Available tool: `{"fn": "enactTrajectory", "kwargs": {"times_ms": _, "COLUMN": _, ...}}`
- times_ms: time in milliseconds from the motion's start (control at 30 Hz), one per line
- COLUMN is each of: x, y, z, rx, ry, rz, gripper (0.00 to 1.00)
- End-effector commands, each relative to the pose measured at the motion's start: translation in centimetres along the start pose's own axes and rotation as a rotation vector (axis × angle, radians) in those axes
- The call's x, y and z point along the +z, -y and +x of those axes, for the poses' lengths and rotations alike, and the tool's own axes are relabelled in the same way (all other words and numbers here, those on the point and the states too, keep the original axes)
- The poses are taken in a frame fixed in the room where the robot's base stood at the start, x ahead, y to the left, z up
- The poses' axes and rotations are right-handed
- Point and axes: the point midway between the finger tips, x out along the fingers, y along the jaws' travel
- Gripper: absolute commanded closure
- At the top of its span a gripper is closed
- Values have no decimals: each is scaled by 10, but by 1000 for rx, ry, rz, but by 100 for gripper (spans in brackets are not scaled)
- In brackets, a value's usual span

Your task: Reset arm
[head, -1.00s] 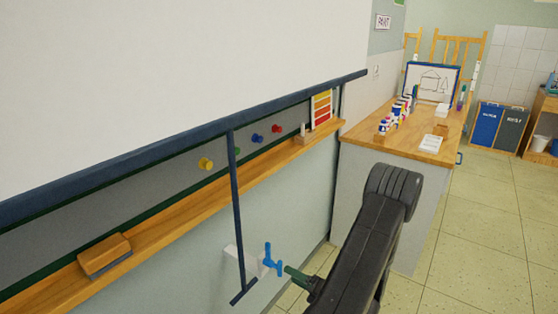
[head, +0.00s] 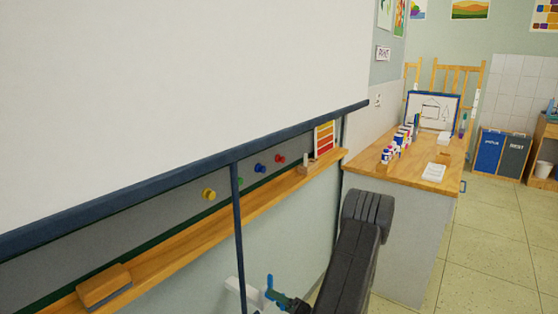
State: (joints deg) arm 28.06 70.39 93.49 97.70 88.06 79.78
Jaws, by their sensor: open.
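My gripper (head: 271,291), with blue fingers, shows low in the middle of the head view, left of my dark arm. It is open and nothing is seen between its fingers. It is beyond the dark-blue upright post, below the wooden ledge. Its lower part is cut off by the bottom edge of the picture.
A whiteboard (head: 180,80) fills the left, its dark-blue lower bar (head: 180,170) in front of a wooden ledge (head: 205,243). An eraser (head: 104,286) lies on the ledge. A wooden-topped counter (head: 400,172) holds several paint bottles. Floor (head: 495,225) at right is clear.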

Motion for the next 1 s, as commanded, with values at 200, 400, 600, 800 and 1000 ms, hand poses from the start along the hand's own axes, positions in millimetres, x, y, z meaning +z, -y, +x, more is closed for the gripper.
{"fn": "enactTrajectory", "kwargs": {"times_ms": 200, "x": 2, "y": 0, "z": -25, "rx": -1, "ry": 5, "rz": 0, "gripper": 22}}
{"fn": "enactTrajectory", "kwargs": {"times_ms": 400, "x": 2, "y": 0, "z": -62, "rx": -1, "ry": 7, "rz": -1, "gripper": 22}}
{"fn": "enactTrajectory", "kwargs": {"times_ms": 600, "x": 3, "y": 0, "z": -97, "rx": -1, "ry": 7, "rz": -2, "gripper": 22}}
{"fn": "enactTrajectory", "kwargs": {"times_ms": 800, "x": 3, "y": 0, "z": -129, "rx": 0, "ry": 8, "rz": -3, "gripper": 22}}
{"fn": "enactTrajectory", "kwargs": {"times_ms": 1000, "x": 2, "y": -1, "z": -112, "rx": 4, "ry": 0, "rz": -1, "gripper": 22}}
